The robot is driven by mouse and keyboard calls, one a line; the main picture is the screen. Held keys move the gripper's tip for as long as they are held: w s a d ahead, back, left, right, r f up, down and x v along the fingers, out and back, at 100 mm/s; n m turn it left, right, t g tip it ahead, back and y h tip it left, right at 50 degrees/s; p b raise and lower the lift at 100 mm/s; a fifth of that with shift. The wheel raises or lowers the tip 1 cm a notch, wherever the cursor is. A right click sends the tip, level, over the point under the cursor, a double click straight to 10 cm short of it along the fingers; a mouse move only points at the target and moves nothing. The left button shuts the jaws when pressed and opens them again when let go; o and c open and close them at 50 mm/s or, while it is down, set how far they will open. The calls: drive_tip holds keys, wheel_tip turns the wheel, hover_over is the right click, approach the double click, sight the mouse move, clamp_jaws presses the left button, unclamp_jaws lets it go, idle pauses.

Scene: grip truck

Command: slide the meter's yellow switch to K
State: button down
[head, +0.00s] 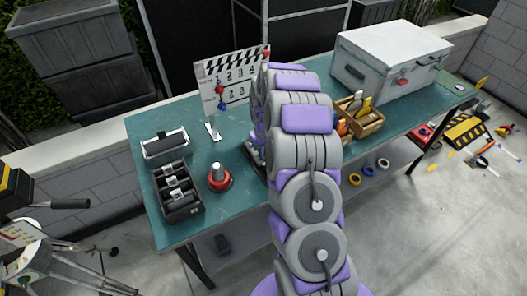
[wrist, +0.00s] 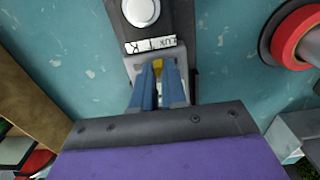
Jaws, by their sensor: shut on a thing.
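In the wrist view the meter (wrist: 148,47) lies on the teal tabletop at the top centre, a dark body with a round white dome (wrist: 140,10) and a pale label strip. In the head view my arm hides most of the meter and my gripper.
On the teal table (head: 215,160) stand a clapperboard (head: 232,78), a black tray of several batteries (head: 176,190), a red tape roll (head: 219,178), a wooden tool box (head: 362,122) and a large white case (head: 388,65). Bare tabletop lies left of the meter.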

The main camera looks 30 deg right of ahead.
drive_tip(key=shift+d+p, duration=0.55)
drive_tip(key=shift+d, duration=0.85)
drive_tip(key=c, duration=1.5)
unclamp_jaws()
drive_tip(key=shift+a, duration=0.1)
drive_tip(key=o, duration=0.3)
drive_tip(key=shift+d, duration=0.25)
drive_tip(key=shift+o, duration=0.2)
drive_tip(key=shift+a+r, duration=0.15)
drive_tip(key=shift+r, duration=0.4)
wheel_tip(320, 180, up, 16)
drive_tip(key=p, duration=0.2)
drive_tip(key=shift+d, duration=0.2)
drive_tip(key=shift+r, duration=0.1)
